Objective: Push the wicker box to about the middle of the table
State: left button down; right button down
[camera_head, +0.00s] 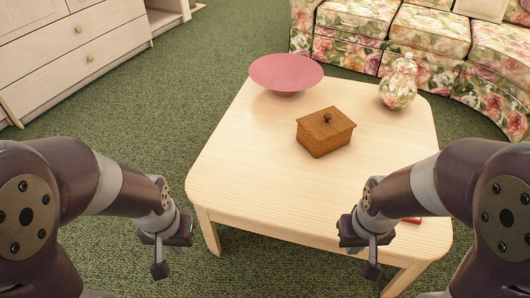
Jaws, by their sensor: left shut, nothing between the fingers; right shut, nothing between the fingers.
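The wicker box (325,139) is brown, with a lid and a small round knob. It stands upright on the light wooden table (244,164), a little beyond and right of the middle of the tabletop. My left gripper (160,268) is shut and empty, hanging left of the table's near left corner, over the carpet. My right gripper (372,268) is shut and empty at the table's near edge, nearer to me than the box and well apart from it.
A pink bowl (286,73) stands at the table's far left corner. A floral jar (398,90) stands at the far right. A small red thing (411,220) lies partly hidden by my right arm. The near left tabletop is clear. A floral sofa (350,22) stands behind.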

aim_at(317, 150)
jog(key=i+j+z, duration=0.1)
jog(key=j+z, duration=0.15)
jog(key=j, duration=0.5)
jog(key=j+z, duration=0.3)
jog(key=j, duration=0.5)
jog(key=j+z, duration=0.25)
jog(key=j, duration=0.5)
jog(key=k+j+z, duration=0.25)
jog(key=j, duration=0.5)
jog(key=i+j+z, duration=0.25)
jog(key=j, duration=0.35)
jog(key=i+j+z, duration=0.15)
jog(key=i+j, duration=0.15)
jog(key=i+j+z, duration=0.1)
jog(key=j, duration=0.25)
jog(key=i+j+z, duration=0.15)
jog(key=j, duration=0.2)
jog(key=i+j+z, duration=0.1)
jog(key=j, duration=0.25)
jog(key=i+j, duration=0.1)
jog(key=i, duration=0.8)
